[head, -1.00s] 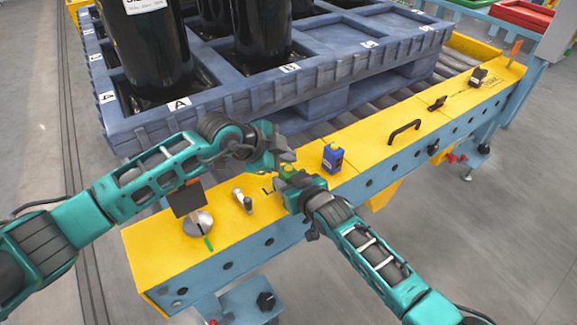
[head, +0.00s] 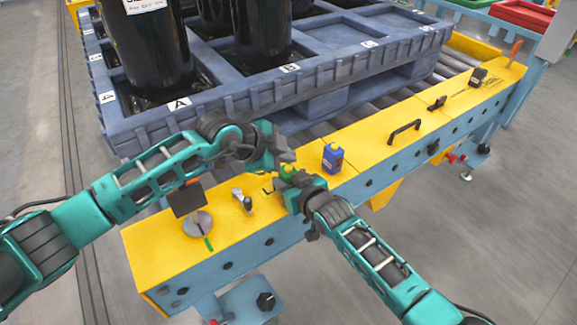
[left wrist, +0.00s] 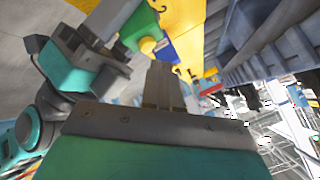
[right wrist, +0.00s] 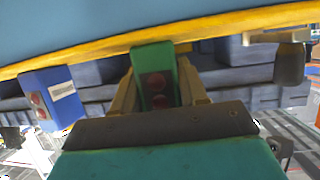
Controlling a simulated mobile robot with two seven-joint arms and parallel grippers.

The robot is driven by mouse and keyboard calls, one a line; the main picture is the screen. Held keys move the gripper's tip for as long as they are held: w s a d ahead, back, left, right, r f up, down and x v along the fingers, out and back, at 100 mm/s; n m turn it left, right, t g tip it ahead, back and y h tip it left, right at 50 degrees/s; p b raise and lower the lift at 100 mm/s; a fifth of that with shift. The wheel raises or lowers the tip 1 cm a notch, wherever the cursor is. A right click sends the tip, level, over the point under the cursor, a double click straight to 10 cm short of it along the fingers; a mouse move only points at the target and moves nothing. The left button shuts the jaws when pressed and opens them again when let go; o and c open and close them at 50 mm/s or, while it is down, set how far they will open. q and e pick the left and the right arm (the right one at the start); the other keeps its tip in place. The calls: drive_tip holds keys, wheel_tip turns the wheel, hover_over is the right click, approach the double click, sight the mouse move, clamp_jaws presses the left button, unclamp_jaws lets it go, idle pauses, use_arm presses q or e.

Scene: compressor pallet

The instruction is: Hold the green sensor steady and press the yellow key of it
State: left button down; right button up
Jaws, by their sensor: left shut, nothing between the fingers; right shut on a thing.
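The green sensor (head: 288,171) is at the yellow beam's top, mostly hidden by my grippers in the head view. My right gripper (right wrist: 160,72) is shut on the green sensor (right wrist: 154,62), whose face with two round red marks shows between the fingers. In the left wrist view the sensor (left wrist: 136,28) shows its yellow key (left wrist: 147,45) on the side toward my left gripper. My left gripper (left wrist: 163,66) is shut and empty, its tips close to the key; I cannot tell whether they touch. In the head view it hangs just above the sensor.
A blue sensor (head: 332,158) stands on the yellow beam (head: 365,140) just right of the grippers. A metal lever (head: 243,199) and a round disc with a dark plate (head: 188,201) are to the left. A black handle (head: 404,131) is farther right. A blue-grey pallet (head: 230,105) with black cylinders lies behind.

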sight(285, 172)
use_arm(q)
drive_tip(key=shift+f, duration=0.1)
idle(0.3)
drive_tip(key=shift+f, duration=0.35)
drive_tip(key=shift+f, duration=0.45)
idle(0.8)
drive_tip(key=shift+r, duration=0.85)
drive_tip(key=shift+r, duration=2.55)
